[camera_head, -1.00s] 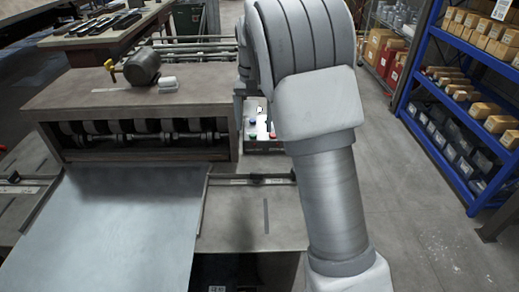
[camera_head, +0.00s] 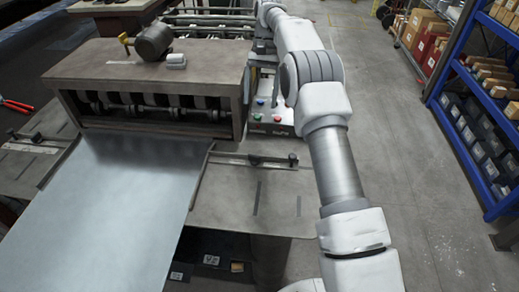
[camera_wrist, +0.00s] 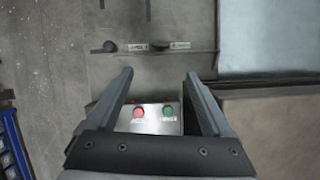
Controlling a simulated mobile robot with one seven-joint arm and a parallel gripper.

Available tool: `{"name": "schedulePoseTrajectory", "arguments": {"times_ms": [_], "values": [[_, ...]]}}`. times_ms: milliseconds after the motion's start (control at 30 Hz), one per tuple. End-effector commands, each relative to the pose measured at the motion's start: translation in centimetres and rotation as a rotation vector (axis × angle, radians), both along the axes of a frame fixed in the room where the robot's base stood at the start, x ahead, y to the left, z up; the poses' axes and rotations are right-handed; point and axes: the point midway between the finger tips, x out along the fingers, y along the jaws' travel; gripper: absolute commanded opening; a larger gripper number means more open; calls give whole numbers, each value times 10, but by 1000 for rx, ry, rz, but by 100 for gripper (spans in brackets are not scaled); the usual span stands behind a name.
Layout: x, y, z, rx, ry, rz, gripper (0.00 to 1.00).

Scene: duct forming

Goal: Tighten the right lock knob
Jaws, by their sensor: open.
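The right guide bar beside the metal sheet (camera_head: 120,200) carries a dark knob (camera_head: 292,158) at its outer right end and a dark fitting (camera_head: 254,160) nearer the sheet. In the wrist view the round outer knob (camera_wrist: 110,46) and the inner fitting (camera_wrist: 160,44) lie beyond the fingertips. Which one is the right lock knob I cannot tell for sure. My gripper (camera_wrist: 159,73) is open and empty, with its fingers apart from both. In the head view, the gripper itself cannot be made out clearly at the far end of my arm.
A control box (camera_head: 270,116) with red and green buttons stands beside the roller housing (camera_head: 150,75); its button panel (camera_wrist: 148,118) shows between my fingers. Blue shelving (camera_head: 455,130) with boxes stands at right. The floor between is clear.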

Motion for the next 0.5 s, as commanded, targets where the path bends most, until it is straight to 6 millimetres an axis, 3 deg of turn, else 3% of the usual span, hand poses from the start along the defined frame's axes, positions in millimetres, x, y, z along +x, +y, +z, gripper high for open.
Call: {"name": "schedulePoseTrajectory", "arguments": {"times_ms": [267,500], "values": [[-6,2,-17,1,2,0,85],[-17,6,-44,0,4,-1,85]]}}
